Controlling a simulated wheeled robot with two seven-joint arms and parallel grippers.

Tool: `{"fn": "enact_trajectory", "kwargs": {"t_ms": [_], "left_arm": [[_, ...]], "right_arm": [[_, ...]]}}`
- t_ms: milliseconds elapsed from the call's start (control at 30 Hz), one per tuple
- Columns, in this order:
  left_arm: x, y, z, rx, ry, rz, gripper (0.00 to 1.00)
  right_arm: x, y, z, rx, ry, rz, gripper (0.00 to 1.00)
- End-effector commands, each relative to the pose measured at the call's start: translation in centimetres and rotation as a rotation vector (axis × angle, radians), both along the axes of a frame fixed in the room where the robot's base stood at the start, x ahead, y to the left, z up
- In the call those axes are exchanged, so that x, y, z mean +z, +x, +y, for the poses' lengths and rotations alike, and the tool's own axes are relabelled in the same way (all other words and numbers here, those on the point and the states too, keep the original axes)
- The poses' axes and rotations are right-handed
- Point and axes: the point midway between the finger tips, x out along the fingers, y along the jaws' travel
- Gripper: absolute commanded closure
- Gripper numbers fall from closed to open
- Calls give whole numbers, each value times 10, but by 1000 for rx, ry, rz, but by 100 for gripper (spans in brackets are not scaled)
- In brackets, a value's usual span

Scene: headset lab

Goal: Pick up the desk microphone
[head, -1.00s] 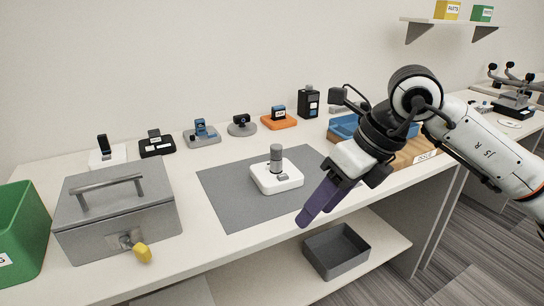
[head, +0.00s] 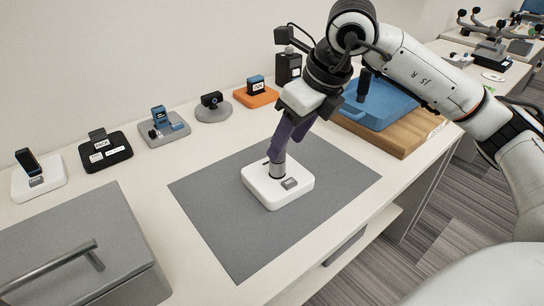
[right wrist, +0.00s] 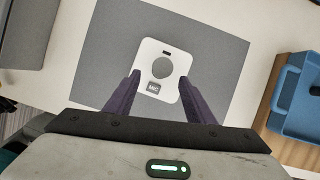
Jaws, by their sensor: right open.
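The desk microphone (head: 291,197) has a white square base and a grey upright cylinder, and stands on the grey mat. In the right wrist view its base (right wrist: 149,52) shows from above with a "MIC" label. My right gripper (head: 277,152) points down at the microphone, its purple fingers overlapping the cylinder's top in the head view. In the right wrist view the open fingers (right wrist: 160,78) are apart, with the cylinder's round top just beyond the gap between their tips. Contact cannot be told. My left gripper is not in view.
The grey mat (head: 225,235) is otherwise bare. Several small devices on stands line the wall, including an orange one (head: 256,97). A grey lidded box (head: 70,240) stands front left. A blue case (head: 385,106) lies on a wooden board (head: 405,138) at right.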

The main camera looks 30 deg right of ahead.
Motion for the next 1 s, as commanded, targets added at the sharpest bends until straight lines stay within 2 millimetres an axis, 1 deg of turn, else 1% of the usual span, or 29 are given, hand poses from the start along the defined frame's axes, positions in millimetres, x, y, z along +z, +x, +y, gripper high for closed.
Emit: {"fn": "enact_trajectory", "kwargs": {"t_ms": [33, 267, 433, 533, 633, 833, 867, 1000], "left_arm": [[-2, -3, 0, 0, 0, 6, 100], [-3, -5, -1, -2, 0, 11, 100], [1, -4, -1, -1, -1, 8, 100], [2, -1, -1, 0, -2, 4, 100], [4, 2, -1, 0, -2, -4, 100], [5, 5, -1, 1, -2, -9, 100], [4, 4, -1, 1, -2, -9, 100], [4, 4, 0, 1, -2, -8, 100]], "right_arm": [[-7, 3, 1, 0, 0, 2, 51], [-23, 11, 3, 3, 1, 1, 51], [-46, 24, 4, 0, 0, 2, 51], [-57, 29, 5, 2, 1, 1, 51], [-62, 31, 6, 2, 0, 0, 51], [-63, 31, 6, 2, 1, -2, 51], [-63, 31, 6, 2, 0, -1, 52], [-63, 31, 6, 2, 0, -1, 76]]}}
